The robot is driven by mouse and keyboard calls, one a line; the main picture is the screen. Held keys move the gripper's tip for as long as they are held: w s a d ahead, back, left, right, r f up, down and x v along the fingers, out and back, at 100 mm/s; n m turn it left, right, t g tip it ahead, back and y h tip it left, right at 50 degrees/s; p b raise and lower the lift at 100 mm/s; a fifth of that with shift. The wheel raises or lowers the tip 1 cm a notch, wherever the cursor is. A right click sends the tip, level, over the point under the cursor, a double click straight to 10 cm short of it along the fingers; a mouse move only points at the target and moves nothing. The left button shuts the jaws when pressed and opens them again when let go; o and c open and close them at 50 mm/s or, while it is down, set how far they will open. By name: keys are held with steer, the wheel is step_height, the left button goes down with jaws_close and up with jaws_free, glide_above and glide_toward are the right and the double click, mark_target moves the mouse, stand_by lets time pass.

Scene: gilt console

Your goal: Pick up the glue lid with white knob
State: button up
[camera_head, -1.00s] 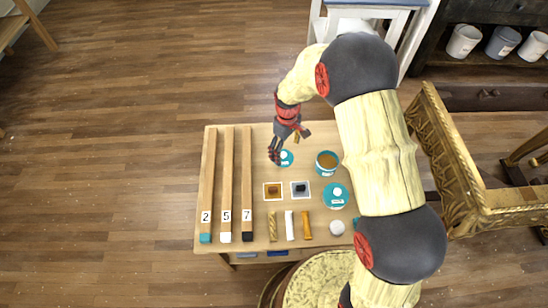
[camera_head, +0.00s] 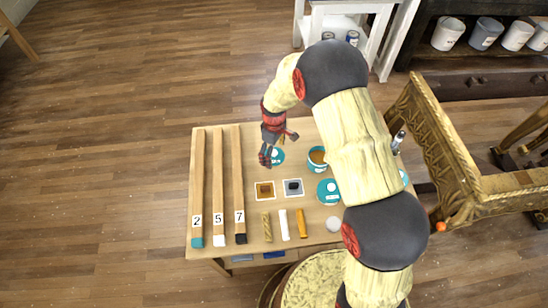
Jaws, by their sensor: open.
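A small teal lid with a white knob (camera_head: 278,156) lies on the wooden table, left of an open teal pot with brown contents (camera_head: 317,158). My gripper (camera_head: 265,158) is open, pointing down at the lid's left side and hiding part of it. I cannot tell whether the fingers touch the lid. A larger teal round thing with a pale spot on top (camera_head: 328,191) sits nearer the front, partly beside my arm.
Three long numbered wooden strips (camera_head: 218,180) lie at the table's left. In front are two small square trays (camera_head: 265,190), several short sticks (camera_head: 284,225) and a white round thing (camera_head: 333,224). A gilt console frame (camera_head: 440,150) stands on the right.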

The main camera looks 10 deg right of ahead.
steer(key=c, duration=0.3)
steer(key=c, duration=0.8)
steer(key=shift+s+d+f, duration=0.1)
steer(key=shift+s+f, duration=0.05)
jaws_close()
